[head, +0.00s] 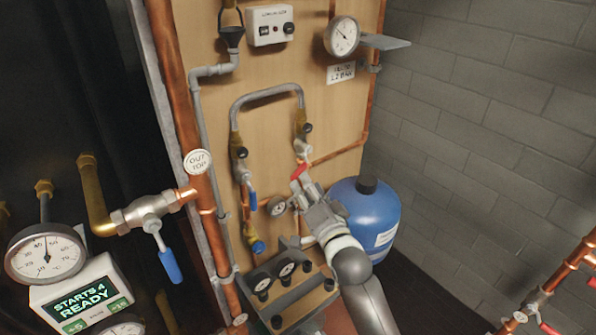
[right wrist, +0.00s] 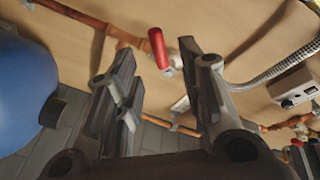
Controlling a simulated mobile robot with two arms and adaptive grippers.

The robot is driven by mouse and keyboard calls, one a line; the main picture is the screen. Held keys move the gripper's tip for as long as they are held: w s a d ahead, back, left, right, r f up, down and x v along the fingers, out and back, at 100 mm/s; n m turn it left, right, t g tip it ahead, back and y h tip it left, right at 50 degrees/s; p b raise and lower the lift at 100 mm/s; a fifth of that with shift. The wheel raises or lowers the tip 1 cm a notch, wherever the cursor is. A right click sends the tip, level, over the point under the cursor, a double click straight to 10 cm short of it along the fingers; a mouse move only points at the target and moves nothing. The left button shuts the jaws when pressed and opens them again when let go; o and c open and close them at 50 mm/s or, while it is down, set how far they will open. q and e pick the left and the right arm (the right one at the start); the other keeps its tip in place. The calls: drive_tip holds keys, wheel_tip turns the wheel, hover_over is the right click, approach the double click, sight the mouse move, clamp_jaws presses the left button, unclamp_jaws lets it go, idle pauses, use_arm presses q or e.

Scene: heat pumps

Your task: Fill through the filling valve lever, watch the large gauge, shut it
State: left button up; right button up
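The red valve lever (head: 299,171) sits at the right foot of the braided hose (head: 266,94) on the wooden panel. My right gripper (head: 308,189) is just below it. In the right wrist view the red lever (right wrist: 158,48) shows between the spread fingers of my right gripper (right wrist: 157,55), near the tips; I see no contact with either finger. The large round gauge (head: 343,36) is at the panel's top right, above a plate that seems to read 1.2 bar. Its needle is too small to read surely. My left gripper is out of view.
A blue-handled valve (head: 252,199) is left of the red lever. A blue tank (head: 369,218) stands right of my right arm. A grey shelf (head: 385,41) juts out beside the gauge. A copper pipe (head: 183,130) and a display box (head: 82,295) are at left.

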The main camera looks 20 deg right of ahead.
sight(298, 173)
drive_tip(key=w, duration=0.7)
drive_tip(key=shift+w+a+p, duration=0.1)
drive_tip(key=shift+w+p, duration=0.15)
drive_tip(key=shift+p, duration=0.1)
drive_tip(key=shift+f, duration=0.1)
clamp_jaws()
